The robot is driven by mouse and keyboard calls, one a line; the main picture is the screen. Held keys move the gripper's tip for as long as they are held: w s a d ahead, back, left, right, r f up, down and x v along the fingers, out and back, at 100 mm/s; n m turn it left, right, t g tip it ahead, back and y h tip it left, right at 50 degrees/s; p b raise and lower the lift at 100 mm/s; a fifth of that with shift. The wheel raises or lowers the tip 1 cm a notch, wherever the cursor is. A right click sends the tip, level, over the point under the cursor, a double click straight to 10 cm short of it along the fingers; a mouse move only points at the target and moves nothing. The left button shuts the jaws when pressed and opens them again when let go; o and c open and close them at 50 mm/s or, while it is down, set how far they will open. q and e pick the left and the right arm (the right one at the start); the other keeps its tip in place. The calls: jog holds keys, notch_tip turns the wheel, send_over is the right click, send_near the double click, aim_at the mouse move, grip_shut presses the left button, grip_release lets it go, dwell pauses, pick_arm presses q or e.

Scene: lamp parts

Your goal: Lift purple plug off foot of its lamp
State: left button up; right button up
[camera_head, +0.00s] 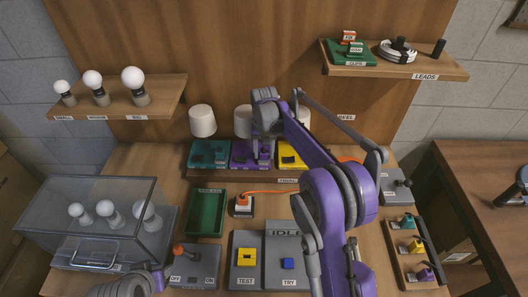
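The purple lamp foot (241,158) stands between the teal foot and the yellow foot at the back of the table, with a white shade (242,121) above it. My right gripper (263,157) reaches down over the right side of the purple foot. It is too small to tell whether its fingers are open or shut. I cannot make out the purple plug on the foot; the gripper and arm cover part of that area. A grey and purple part of my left arm shows at the bottom left edge, without visible fingers.
The teal foot (207,153) and yellow foot (291,156) stand close on both sides. A green tray (206,212) and an orange-topped block with an orange cable (243,204) lie in front. A rack with teal, yellow and purple pieces (413,262) is at right. A clear case (88,215) holds bulbs at left.

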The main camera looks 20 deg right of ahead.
jog(key=c, duration=0.5)
jog(key=o, duration=1.2)
jog(key=shift+r, duration=0.1)
